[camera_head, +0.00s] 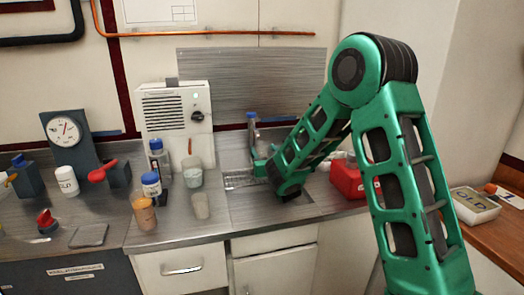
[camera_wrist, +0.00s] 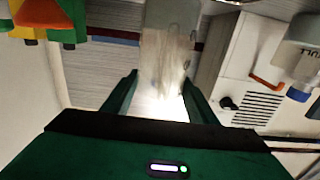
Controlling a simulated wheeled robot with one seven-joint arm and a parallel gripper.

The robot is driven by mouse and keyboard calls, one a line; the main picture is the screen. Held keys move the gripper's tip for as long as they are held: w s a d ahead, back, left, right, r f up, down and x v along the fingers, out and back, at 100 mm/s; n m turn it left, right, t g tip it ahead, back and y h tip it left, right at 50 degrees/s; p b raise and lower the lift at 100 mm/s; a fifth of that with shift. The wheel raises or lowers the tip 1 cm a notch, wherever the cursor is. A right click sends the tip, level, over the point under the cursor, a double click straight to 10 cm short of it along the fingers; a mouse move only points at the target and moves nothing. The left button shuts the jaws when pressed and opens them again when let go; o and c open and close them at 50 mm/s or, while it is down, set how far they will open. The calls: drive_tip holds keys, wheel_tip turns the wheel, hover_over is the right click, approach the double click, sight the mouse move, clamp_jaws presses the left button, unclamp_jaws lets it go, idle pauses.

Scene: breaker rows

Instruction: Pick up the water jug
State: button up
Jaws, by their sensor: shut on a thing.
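My gripper (camera_head: 259,168) is at the end of the green arm, over the metal counter right of the white vented box. In the wrist view its two fingers (camera_wrist: 160,82) stand on either side of a clear, see-through vessel (camera_wrist: 170,45), which I take as the water jug. The jaws are shut on it. Its far end is cut off by the top of the wrist view. In the head view a clear, faint shape (camera_head: 238,179) extends left from the gripper; its outline is hard to make out, and my arm hides part of that area.
The white vented box (camera_head: 175,125) stands close left of the gripper. Clear cups (camera_head: 201,206), an amber jar (camera_head: 144,215) and a blue-capped bottle (camera_head: 151,187) stand in front of it. A red box (camera_head: 347,180) is just right of my forearm. A metal panel (camera_head: 255,80) is behind.

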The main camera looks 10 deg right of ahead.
drive_tip(key=s, duration=0.8)
drive_tip(key=shift+s+r, duration=0.1)
drive_tip(key=shift+s, duration=1.25)
